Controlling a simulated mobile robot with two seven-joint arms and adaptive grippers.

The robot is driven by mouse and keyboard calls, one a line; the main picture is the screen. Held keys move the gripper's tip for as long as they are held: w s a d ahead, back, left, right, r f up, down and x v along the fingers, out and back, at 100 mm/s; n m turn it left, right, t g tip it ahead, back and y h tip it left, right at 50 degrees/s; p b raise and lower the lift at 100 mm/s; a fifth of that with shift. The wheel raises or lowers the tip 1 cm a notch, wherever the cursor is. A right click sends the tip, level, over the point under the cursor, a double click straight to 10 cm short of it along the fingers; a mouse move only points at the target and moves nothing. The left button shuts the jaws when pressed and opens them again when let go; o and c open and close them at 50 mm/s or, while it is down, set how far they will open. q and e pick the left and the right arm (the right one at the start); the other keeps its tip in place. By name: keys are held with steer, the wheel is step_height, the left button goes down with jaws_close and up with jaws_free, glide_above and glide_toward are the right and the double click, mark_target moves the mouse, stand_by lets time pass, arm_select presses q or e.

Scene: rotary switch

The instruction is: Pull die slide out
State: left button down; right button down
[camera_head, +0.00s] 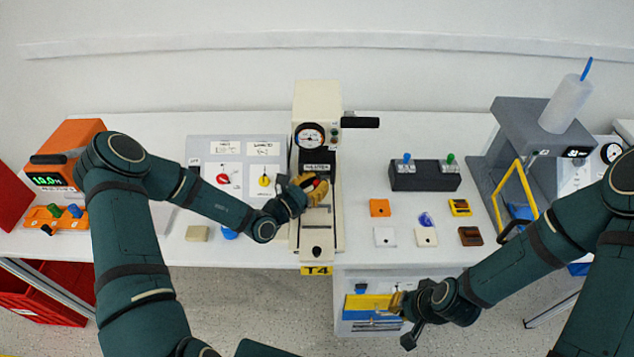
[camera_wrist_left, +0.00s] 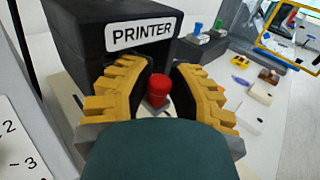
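The cream press machine (camera_head: 318,100) stands at the middle of the table, with a round gauge and a black block labelled PRINTER (camera_wrist_left: 95,45). Its light slide or base plate (camera_head: 318,222) extends to the front, with a small dark knob (camera_head: 317,251) at the front end. My left gripper (camera_head: 311,186) is over the plate, in front of the black block. In the left wrist view its yellow fingers (camera_wrist_left: 157,92) stand apart on both sides of a red knob (camera_wrist_left: 157,88), with visible gaps. My right gripper (camera_head: 400,312) hangs low in front of the table; its fingers are unclear.
A panel with red and yellow dials (camera_head: 236,150) lies left of the press. Several small coloured blocks, including an orange one (camera_head: 380,208), lie to its right. A black box with blue and green knobs (camera_head: 425,178) stands behind them. A black handle (camera_head: 360,122) juts right from the press.

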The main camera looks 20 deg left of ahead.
arm_select(q)
steer(key=s+d+p, duration=0.1)
steer(key=s, duration=0.3)
steer(key=s+d+p, duration=0.1)
steer(key=s+p, duration=0.1)
steer(key=s, duration=0.2)
steer(key=s+d+p, duration=0.1)
steer(key=s+p, duration=0.1)
steer(key=s, duration=0.2)
steer(key=shift+d, duration=0.2)
steer(key=shift+s+d, duration=0.1)
steer(key=shift+s, duration=0.1)
steer(key=c, duration=1.1)
jaws_free()
steer(key=shift+c, duration=0.2)
steer(key=shift+s, duration=0.1)
steer(key=shift+s, duration=0.15)
steer(key=v, duration=1.1)
steer(key=shift+s+a, duration=0.2)
steer(key=shift+s, duration=0.1)
